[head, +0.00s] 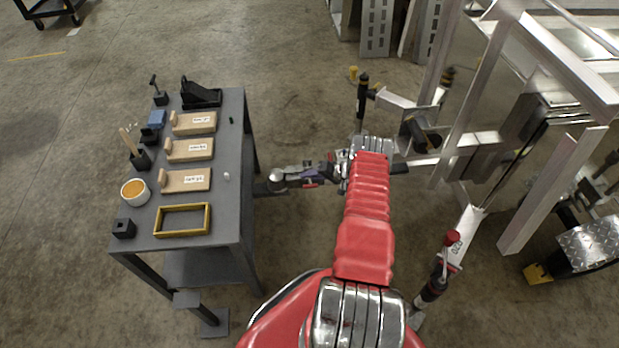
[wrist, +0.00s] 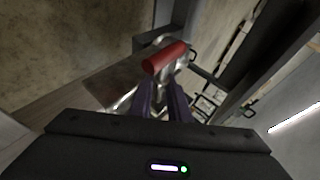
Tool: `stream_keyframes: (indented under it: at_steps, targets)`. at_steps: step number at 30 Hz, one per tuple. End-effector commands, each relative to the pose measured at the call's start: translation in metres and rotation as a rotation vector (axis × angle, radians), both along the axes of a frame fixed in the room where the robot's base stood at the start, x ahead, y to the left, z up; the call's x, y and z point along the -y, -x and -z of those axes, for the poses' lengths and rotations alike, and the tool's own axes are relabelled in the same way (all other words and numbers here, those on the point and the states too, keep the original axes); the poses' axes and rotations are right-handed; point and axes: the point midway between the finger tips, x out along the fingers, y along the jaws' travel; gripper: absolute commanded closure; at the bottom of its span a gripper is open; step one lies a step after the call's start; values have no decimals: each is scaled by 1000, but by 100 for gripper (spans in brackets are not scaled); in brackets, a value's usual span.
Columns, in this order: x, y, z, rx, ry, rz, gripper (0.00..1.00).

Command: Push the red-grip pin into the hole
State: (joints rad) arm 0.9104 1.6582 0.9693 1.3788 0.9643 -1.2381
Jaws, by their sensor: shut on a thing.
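The red grip of the pin (wrist: 165,57) lies crosswise just beyond the fingertips of my gripper (wrist: 161,88) in the wrist view. The two dark purple fingers are close together, shut on the pin. The pin's shank and tip are hard to make out there. In the head view my gripper (head: 314,170) is right of the table, over a metal hitch piece with a ball (head: 278,178). A small red spot (head: 311,185) shows beside the fingers. The hole is not visible in either view, so I cannot tell whether the pin is in it.
The dark table (head: 232,130) at left carries labelled wooden boards (head: 190,149), a yellow frame (head: 182,220) and an orange-filled bowl (head: 135,192). Aluminium trailer frames (head: 470,110) stand at right. A red-topped jack (head: 452,238) is at lower right. Floor is clear at upper middle.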

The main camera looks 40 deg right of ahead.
Motion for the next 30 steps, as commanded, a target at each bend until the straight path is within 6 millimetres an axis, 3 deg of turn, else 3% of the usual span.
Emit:
stream_keyframes:
  at_steps: [6, 7, 16, 30]
  targets:
    - [2, -4, 0, 1, 0, 1, 100]
    - [2, -4, 0, 0, 0, 1, 83]
    - [3, -3, 0, -1, 1, 3, 62]
    - [5, -1, 0, -3, 4, 6, 62]
